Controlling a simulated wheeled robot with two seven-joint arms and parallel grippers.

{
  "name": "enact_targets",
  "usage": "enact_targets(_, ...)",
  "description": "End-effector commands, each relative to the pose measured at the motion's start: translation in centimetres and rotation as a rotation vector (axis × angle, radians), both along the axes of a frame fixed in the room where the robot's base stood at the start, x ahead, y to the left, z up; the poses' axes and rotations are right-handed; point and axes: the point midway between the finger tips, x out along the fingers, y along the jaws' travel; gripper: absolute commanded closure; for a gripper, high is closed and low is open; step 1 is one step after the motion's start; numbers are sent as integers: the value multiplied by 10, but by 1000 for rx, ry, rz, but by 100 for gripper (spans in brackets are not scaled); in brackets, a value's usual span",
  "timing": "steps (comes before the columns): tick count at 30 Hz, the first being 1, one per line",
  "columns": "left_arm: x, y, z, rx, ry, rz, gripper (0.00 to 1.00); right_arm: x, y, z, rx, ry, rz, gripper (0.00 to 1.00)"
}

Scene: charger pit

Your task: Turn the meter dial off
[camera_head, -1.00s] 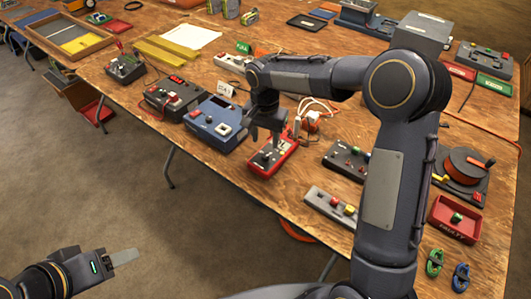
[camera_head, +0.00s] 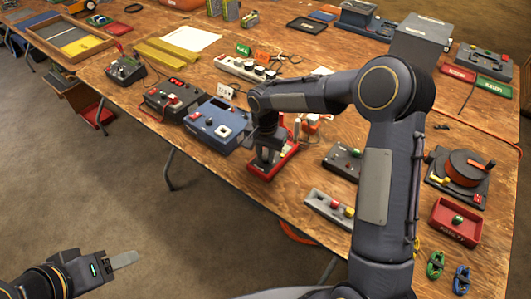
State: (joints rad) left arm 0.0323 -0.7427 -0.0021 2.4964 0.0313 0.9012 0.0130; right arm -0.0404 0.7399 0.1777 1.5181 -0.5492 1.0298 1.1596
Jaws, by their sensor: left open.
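A red-cased device that looks like the meter (camera_head: 289,159) lies near the front edge of the wooden table, in the middle of the head view. My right gripper (camera_head: 267,158) points down right over its face. It hides most of the face, the dial included, so I cannot see the dial's position or whether the fingers touch it. How far the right fingers are apart is also hidden. My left gripper (camera_head: 122,260) is open and empty, low at the left, over the floor and away from the table.
A blue box (camera_head: 216,123) with a white-framed switch stands close left of the meter. A power strip (camera_head: 247,69) lies behind, and cables with an orange-white plug lie to the right. A dark button box (camera_head: 343,160) and a grey strip (camera_head: 328,208) stand further right.

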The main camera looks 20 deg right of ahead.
Motion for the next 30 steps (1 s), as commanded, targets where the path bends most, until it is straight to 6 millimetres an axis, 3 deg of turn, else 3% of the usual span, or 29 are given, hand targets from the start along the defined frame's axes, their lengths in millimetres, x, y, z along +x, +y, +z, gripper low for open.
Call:
enact_targets(3, 0, 0, 0, 0, 0, 0, 45, 0, 0, 0, 0, 0, 0, 99)
enact_targets(14, 0, 0, 0, 0, 0, 0, 45, 0, 0, 0, -1, -1, 73, 100)
enact_targets(30, 0, 0, 2, 0, 0, 0, 45, 0, 0, 1, -1, -1, 527, 100)
